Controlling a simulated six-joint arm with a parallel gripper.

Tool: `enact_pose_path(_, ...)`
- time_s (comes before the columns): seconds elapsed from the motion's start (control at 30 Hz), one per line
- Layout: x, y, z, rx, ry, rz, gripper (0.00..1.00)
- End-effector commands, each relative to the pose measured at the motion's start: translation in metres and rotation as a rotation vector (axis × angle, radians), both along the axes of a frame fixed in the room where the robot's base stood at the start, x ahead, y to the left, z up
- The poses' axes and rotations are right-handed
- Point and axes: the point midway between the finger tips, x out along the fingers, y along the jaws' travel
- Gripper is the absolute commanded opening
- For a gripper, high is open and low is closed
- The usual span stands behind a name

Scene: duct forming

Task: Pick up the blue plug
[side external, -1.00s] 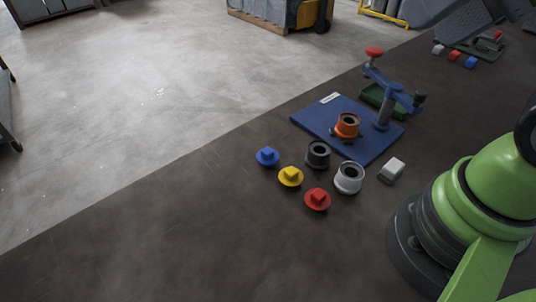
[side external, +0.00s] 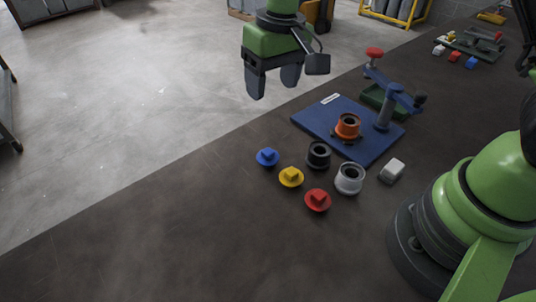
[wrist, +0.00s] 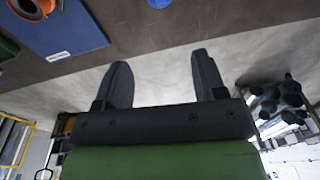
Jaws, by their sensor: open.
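The blue plug (side external: 267,157) lies on the dark table, at the left end of a row with a yellow plug (side external: 291,176) and a red plug (side external: 317,200). In the wrist view the blue plug (wrist: 159,3) is cut off by the top edge. My gripper (side external: 273,91) is open and empty. It hangs high in the side view, above the blue plug in the picture and well apart from it. In the wrist view its two fingers (wrist: 160,75) are spread with bare floor behind them.
A blue plate (side external: 320,118) carries an orange ring (side external: 347,126) and a clamp with a red knob (side external: 374,52). A black ring (side external: 318,154), a white ring (side external: 349,178) and a grey block (side external: 393,170) stand close by. The table left of the plugs is clear.

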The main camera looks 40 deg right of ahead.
Motion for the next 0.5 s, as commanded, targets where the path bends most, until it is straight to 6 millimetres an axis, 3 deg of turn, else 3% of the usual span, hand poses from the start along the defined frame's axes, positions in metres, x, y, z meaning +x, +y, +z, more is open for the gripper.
enact_pose_path(0.03, 0.004, 0.004, -0.019, -0.014, 0.030, 0.017, 0.64)
enact_pose_path(0.13, 0.010, 0.010, -0.046, -0.034, 0.066, 0.043, 0.64)
enact_pose_path(0.5, 0.011, 0.013, -0.100, -0.051, 0.098, 0.065, 0.64)
